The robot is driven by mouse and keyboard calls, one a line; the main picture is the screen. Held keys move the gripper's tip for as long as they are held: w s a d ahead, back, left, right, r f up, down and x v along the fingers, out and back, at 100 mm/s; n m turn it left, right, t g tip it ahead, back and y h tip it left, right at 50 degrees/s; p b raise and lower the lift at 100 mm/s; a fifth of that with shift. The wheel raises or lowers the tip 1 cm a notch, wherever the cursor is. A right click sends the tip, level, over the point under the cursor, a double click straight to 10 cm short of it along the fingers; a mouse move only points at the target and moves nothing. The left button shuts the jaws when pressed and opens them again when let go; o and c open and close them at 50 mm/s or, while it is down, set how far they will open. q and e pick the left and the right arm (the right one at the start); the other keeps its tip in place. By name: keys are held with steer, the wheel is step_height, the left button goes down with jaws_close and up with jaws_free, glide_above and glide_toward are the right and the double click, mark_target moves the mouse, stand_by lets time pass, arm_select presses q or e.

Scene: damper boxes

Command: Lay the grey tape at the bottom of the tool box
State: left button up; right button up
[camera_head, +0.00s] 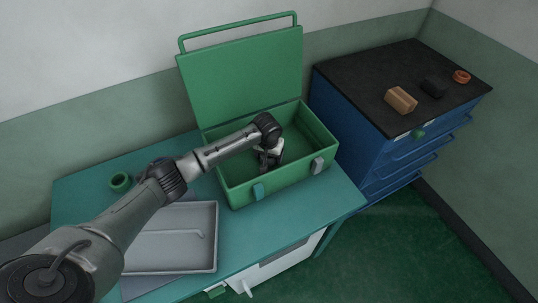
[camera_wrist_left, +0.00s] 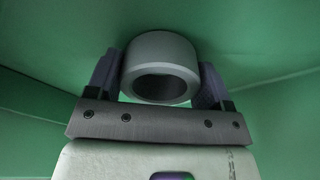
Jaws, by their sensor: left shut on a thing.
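The green tool box (camera_head: 290,190) stands on the teal table with its lid (camera_head: 245,75) raised at the back. My left gripper (camera_head: 266,163) reaches down inside the box. In the left wrist view my left gripper (camera_wrist_left: 160,88) is shut on the grey tape (camera_wrist_left: 160,55), a roll held between its two fingers. Green box walls surround it there. Whether the tape touches the box floor cannot be told. The tape is hard to make out in the head view. My right gripper is not in view.
A grey tray (camera_head: 172,259) lies on the table left of the box, and a green roll (camera_head: 121,182) sits behind it. A blue cabinet (camera_head: 350,120) at the right bears a brown block (camera_head: 401,100), a black item (camera_head: 433,89) and an orange ring (camera_head: 462,76).

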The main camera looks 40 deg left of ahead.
arm_select(q)
steer(key=o, duration=0.5)
steer(key=shift+f, duration=0.2)
steer(key=o, duration=0.5)
steer(key=shift+c, duration=0.2)
steer(key=shift+r, duration=0.25)
step_height(320, 180, up, 12)
steer(key=s+p, duration=0.1)
steer(key=p, duration=0.2)
steer(key=shift+s+d, duration=0.2)
steer(key=shift+d, duration=0.1)
